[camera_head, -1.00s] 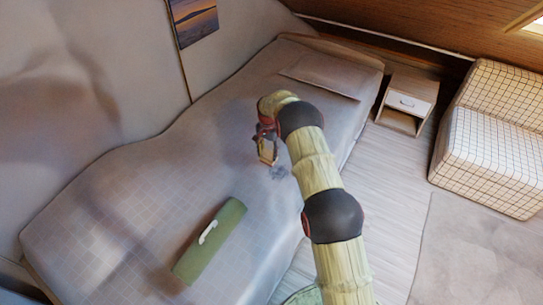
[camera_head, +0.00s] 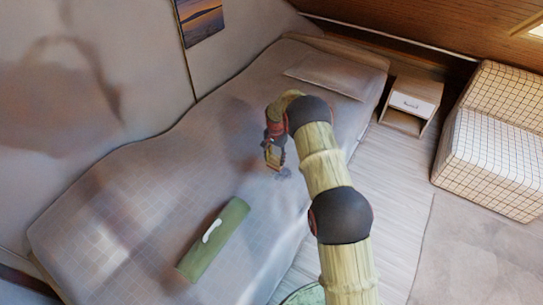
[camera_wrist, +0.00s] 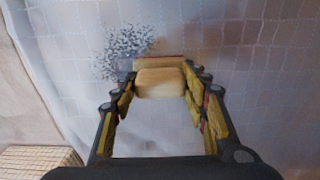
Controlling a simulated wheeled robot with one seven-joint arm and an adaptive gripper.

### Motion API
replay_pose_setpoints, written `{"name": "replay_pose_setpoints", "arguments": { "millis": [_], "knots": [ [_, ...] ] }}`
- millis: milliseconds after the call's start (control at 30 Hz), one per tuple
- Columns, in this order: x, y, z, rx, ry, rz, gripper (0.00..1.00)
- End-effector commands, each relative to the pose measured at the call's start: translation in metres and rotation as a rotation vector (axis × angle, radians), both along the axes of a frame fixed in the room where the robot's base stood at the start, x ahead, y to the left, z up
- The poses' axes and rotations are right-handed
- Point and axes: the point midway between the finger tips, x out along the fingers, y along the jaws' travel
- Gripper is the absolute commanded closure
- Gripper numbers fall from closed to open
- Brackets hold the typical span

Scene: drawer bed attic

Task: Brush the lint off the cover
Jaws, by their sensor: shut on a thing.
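The pale cover (camera_head: 165,190) lies over the bed with soft folds. A patch of dark grey lint (camera_head: 283,173) lies on it near the bed's right side. In the wrist view the lint (camera_wrist: 128,45) is a scatter of specks just beyond and left of the brush. My gripper (camera_head: 273,148) is shut on a wooden brush (camera_head: 272,160) beside the lint. The brush's pale block (camera_wrist: 160,82) sits between the fingertips in the wrist view. Its underside is hidden, and I cannot tell whether it touches the cover.
A green box-like thing (camera_head: 200,255) with a white handle lies on the cover nearer me. A pillow (camera_head: 330,76) is at the bed's far end. A nightstand (camera_head: 410,103) and a checked chair (camera_head: 492,150) stand to the right. Floor between bed and chair is clear.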

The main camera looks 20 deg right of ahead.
Motion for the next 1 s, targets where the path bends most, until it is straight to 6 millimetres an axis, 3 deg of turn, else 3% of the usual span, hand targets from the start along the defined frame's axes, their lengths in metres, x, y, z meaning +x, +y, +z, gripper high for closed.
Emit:
{"name": "replay_pose_setpoints", "arguments": {
  "millis": [1000],
  "knots": [
    [-0.045, -0.033, -0.002, 0.001, 0.006, -0.001, 0.75]
  ]
}}
